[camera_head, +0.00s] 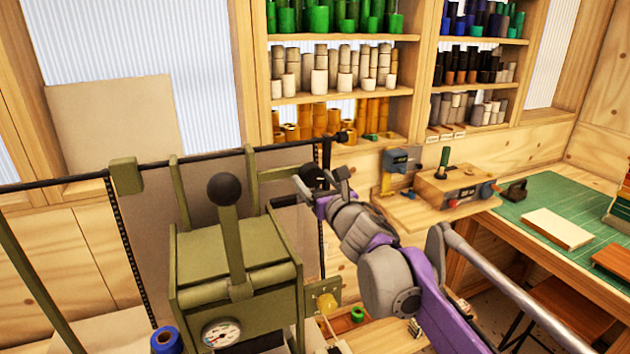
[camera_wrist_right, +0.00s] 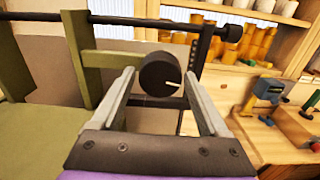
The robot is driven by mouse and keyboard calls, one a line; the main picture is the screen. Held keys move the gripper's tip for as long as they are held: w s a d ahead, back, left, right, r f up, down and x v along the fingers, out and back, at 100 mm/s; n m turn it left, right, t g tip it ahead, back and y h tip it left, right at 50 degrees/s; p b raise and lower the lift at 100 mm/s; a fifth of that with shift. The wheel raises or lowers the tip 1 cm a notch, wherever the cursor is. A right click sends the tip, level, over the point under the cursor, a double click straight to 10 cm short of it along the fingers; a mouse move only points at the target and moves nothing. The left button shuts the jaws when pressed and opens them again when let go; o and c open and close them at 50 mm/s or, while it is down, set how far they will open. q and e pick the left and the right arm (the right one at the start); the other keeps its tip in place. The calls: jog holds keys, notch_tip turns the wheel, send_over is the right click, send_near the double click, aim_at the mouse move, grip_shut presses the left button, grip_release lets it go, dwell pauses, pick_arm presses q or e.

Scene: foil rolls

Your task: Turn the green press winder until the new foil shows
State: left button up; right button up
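The olive-green press (camera_head: 235,262) stands at the left of centre in the head view, with a black ball-topped lever and a round gauge on its front. The winder's dark round knob (camera_head: 312,174) is at the right of the press frame. In the right wrist view the knob (camera_wrist_right: 161,74) has a white line pointing right. My right gripper (camera_head: 322,188) is at the knob. Its fingers (camera_wrist_right: 162,88) stand apart, one on each side of the knob, with narrow gaps showing. No foil can be made out clearly. My left gripper is not in view.
A wooden bench (camera_head: 432,212) with small tools and a green mat (camera_head: 535,207) is at the right. Shelves of coloured foil rolls (camera_head: 345,18) line the back wall. A dark rail (camera_head: 70,183) crosses behind the press.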

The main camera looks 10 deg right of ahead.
jog(key=c, duration=1)
jog(key=m, duration=0.4)
jog(key=shift+m, duration=0.4)
jog(key=m, duration=0.4)
jog(key=shift+a+m+b, duration=0.1)
jog(key=shift+m+b, duration=0.2)
jog(key=shift+b, duration=0.05)
jog(key=m+b, duration=0.1)
jog(key=m, duration=0.4)
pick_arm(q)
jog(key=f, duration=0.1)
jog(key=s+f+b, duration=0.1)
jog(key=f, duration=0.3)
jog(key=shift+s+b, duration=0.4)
pick_arm(e)
jog(key=m, duration=0.5)
jog(key=shift+r, duration=0.15)
jog(key=shift+m, duration=0.3)
